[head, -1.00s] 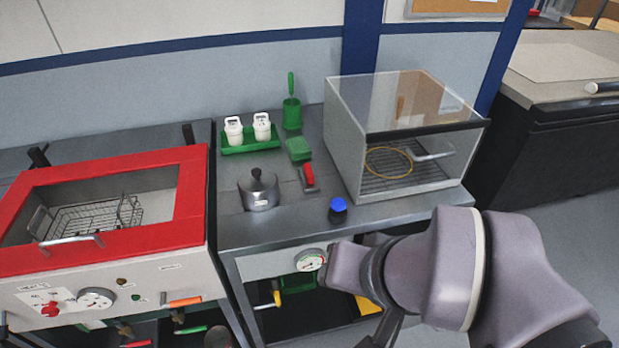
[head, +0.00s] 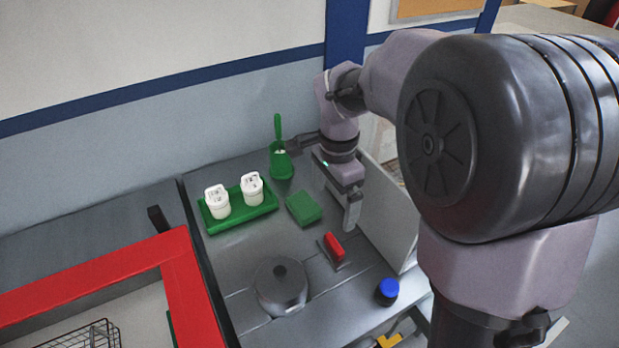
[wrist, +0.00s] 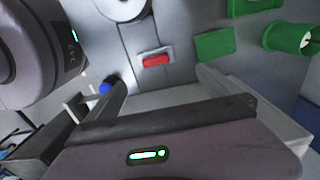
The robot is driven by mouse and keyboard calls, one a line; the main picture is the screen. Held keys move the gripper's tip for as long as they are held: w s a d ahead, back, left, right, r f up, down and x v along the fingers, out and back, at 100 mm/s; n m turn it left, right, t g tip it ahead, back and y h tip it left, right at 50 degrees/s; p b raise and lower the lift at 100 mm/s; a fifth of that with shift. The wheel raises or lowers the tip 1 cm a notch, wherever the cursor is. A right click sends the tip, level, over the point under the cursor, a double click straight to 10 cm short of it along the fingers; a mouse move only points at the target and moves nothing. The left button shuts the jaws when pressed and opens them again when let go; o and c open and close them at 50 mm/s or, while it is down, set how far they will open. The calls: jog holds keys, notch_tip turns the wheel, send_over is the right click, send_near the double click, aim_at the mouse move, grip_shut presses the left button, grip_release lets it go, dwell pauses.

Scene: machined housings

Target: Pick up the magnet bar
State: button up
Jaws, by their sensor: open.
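The red bar, which I take as the magnet bar (head: 334,247), lies on the grey bench in front of the green block, with a grey edge showing beside it. It shows clearly in the wrist view (wrist: 157,60), between the lines of my two fingers. My gripper (head: 321,183) is open and empty, above the bench and behind the bar, apart from it. Its fingers also show in the wrist view (wrist: 161,80), spread wide.
A green block (head: 304,208), a green tray (head: 237,211) with two white containers and a green holder (head: 281,163) stand behind. A round metal pot (head: 280,287) is at front left, a blue-capped item (head: 387,291) at front right. A pale box wall (head: 385,210) rises to the right.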

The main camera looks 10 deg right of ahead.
jog(key=b, duration=0.2)
send_over(334, 243)
jog(key=f, duration=0.5)
jog(key=shift+s+f, duration=0.25)
jog(key=shift+f, duration=0.15)
jog(key=f+b, duration=0.1)
jog(key=f, duration=0.1)
jog(key=f+b, duration=0.1)
jog(key=f, duration=0.1)
jog(key=shift+w+a+f, duration=0.1)
jog(key=shift+w+f, duration=0.05)
jog(key=shift+w, duration=0.05)
jog(key=shift+s+f+b, duration=0.1)
jog(key=shift+f+b, duration=0.2)
jog(key=shift+f, duration=0.35)
jog(key=f+b, duration=0.2)
jog(key=f, duration=0.3)
jog(key=shift+d+b, duration=0.2)
jog(key=shift+b, duration=0.15)
jog(key=shift+r, duration=0.15)
jog(key=shift+c, duration=0.4)
jog(key=c, duration=1.3)
notch_tip(334, 243, up, 10)
jog(key=p, duration=0.4)
jog(key=shift+p, duration=0.35)
jog(key=shift+c, duration=0.3)
